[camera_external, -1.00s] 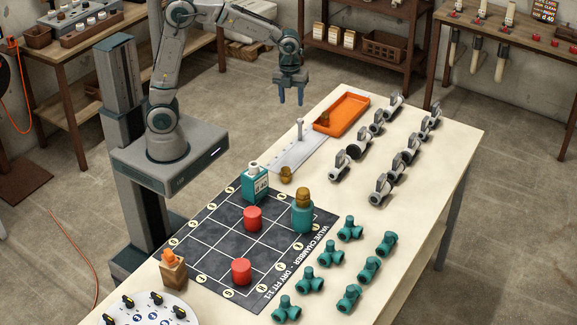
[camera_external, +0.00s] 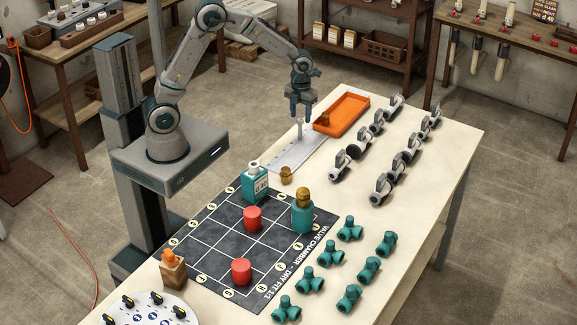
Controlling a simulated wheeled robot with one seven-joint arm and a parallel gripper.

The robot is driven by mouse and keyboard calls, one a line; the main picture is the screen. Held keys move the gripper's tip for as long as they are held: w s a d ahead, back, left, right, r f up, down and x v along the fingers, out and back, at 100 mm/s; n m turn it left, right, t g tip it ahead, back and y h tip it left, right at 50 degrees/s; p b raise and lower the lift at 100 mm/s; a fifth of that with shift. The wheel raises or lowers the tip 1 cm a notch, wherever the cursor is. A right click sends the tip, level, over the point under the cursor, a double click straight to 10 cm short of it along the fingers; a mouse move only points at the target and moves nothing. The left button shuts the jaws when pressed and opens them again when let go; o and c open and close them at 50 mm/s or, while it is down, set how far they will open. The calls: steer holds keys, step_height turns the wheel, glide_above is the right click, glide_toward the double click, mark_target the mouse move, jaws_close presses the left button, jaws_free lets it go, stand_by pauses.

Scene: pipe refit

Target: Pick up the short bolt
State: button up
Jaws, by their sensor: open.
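A slim pale grey bolt (camera_external: 299,132) stands upright on a flat grey plate (camera_external: 283,158) at the table's back left side. It is the only bolt I can make out, and its lower end meets the plate. My gripper (camera_external: 300,119) points straight down over the bolt, with its blue-tipped fingers open. The fingertips are at about the height of the bolt's top and partly cover it. I cannot tell whether they touch it.
An orange tray (camera_external: 355,101) holding a brass piece lies right of the plate. A brass plug (camera_external: 286,176) stands near its front end. Grey clamps (camera_external: 340,168) stand further right. A black mat (camera_external: 200,237) with red cylinders and teal bottles is in front.

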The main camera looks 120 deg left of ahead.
mark_target(300, 120)
step_height(300, 120, down, 5)
steer(key=shift+s+f+p, duration=0.1)
steer(key=shift+p, duration=0.25)
steer(key=shift+c, duration=0.4)
jaws_close()
